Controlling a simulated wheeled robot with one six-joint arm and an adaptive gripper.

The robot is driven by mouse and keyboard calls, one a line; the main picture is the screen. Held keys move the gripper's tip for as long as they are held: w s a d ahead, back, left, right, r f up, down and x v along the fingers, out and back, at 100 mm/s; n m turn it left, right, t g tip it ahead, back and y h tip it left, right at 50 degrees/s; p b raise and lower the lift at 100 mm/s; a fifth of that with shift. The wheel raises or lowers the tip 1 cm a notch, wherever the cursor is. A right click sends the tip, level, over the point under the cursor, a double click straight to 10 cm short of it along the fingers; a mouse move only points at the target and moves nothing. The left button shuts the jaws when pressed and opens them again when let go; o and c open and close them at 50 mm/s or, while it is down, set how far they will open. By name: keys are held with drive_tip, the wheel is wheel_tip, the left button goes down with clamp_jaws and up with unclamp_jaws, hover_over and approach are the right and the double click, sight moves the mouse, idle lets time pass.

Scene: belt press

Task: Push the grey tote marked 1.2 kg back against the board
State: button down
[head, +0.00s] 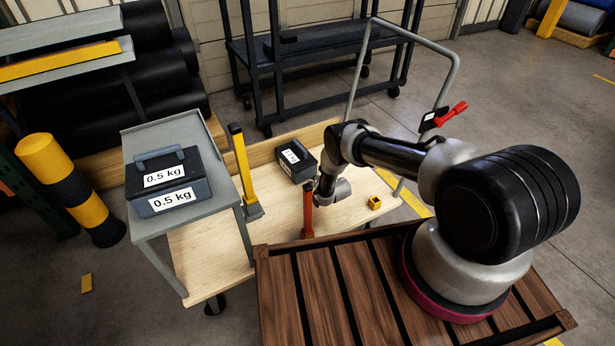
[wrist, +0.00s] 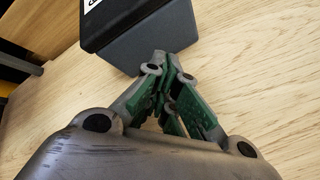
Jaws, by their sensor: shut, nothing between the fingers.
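The grey tote (head: 297,166) sits on the light wooden bench, in front of the upright wooden board (head: 268,147) at the bench's back. Its lid is dark; its white label is too small to read surely. In the wrist view the tote (wrist: 150,35) fills the upper middle, its label mostly cut off. My gripper (wrist: 168,62) is shut and empty, its fingertips at the tote's near lower edge; I cannot tell if they touch. In the head view my wrist stands at the tote's right and mostly hides the gripper. The gap between tote and board is unclear.
A yellow post (head: 242,168) stands left of the tote and a red-orange post (head: 308,209) in front. A grey stand (head: 136,222) at left carries a box marked 0.5 kg (head: 168,183). A small yellow block (head: 375,203) lies right. The bench's front left is bare.

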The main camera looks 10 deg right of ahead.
drive_tip(key=shift+s+d, duration=0.2)
drive_tip(key=shift+s, duration=0.35)
drive_tip(key=shift+s+d, duration=0.15)
drive_tip(key=shift+s, duration=0.35)
wheel_tip(320, 180, up, 7)
